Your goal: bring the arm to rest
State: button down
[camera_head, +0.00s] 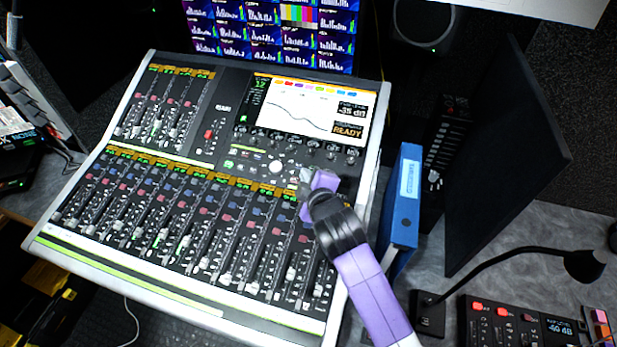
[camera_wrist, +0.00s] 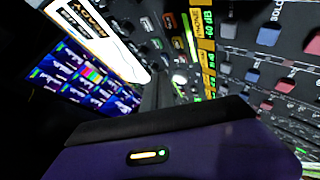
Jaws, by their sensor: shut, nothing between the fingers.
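My arm reaches in from the lower right of the head view, with a purple link and a black joint. My gripper (camera_head: 306,183) is over the right part of a large mixing console (camera_head: 228,312), just below its screen. It is small and partly hidden by the wrist there, but it looks shut and holds nothing. I cannot tell whether it touches the console. In the wrist view, purple casing with a small lit indicator fills the lower part.
The console screen (camera_head: 300,108) reads READY. A blue binder (camera_head: 405,213) stands right of the console, close to my arm. A dark upright panel (camera_head: 505,160) stands further right. A gooseneck lamp or microphone (camera_head: 500,256) and a small control panel (camera_head: 515,325) are at lower right. Monitors (camera_head: 270,30) are behind.

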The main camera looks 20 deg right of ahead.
jog(key=shift+s+a+r+p, duration=0.2)
jog(key=shift+r+p, duration=0.15)
jog(key=shift+r, duration=0.15)
jog(key=shift+s+a+r+p, duration=0.1)
jog(key=shift+s+r+p, duration=0.1)
jog(key=shift+r+p, duration=0.25)
jog(key=s+a+r+m+t+y, duration=0.1)
jog(key=s+r+m+t, duration=0.3)
jog(key=r, duration=0.3)
jog(key=s+d+m+b, duration=0.1)
jog(key=s+m, duration=0.1)
jog(key=s, duration=1.1)
jog(key=s+d+f+m+g+b, duration=0.1)
jog(key=s+d+m, duration=0.1)
jog(key=s, duration=1.1)
jog(key=s+d+f+m+g+b, duration=0.1)
jog(key=s+d+m, duration=0.1)
jog(key=s, duration=1.2)
jog(key=shift+f+m, duration=0.2)
jog(key=shift+m, duration=0.6)
